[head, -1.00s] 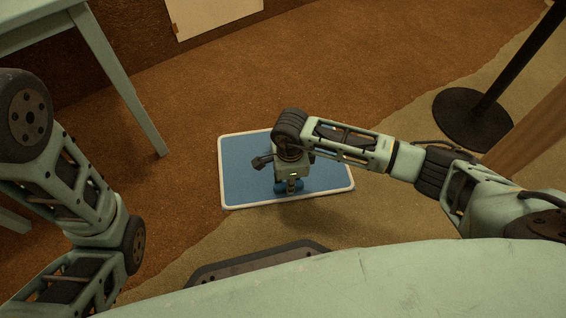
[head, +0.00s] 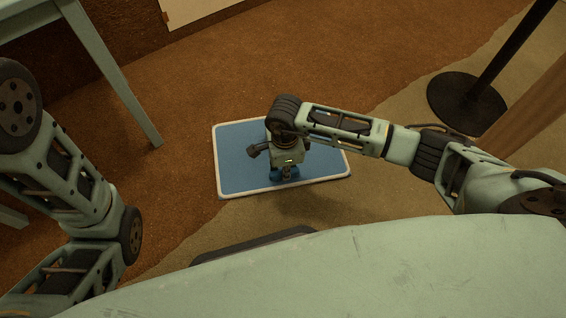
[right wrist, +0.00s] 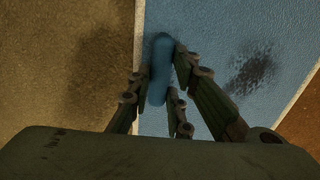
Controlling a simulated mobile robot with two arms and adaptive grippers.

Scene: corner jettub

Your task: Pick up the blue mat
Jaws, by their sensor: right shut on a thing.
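The blue mat (head: 240,165) has a white border and appears in the middle of the head view. It also shows in the right wrist view (right wrist: 215,35), with its white edge running down beside my fingers. My right gripper (head: 284,176) is over the mat's near edge, pointing down. In the right wrist view my right gripper (right wrist: 160,88) is shut on a blue, rounded part of the mat at its edge. My left arm comes in at the left of the head view, but its gripper is out of view.
A pale green table leg (head: 130,95) stands at the upper left. A black post with a round base (head: 462,102) stands at the right, beside a wooden post (head: 540,115).

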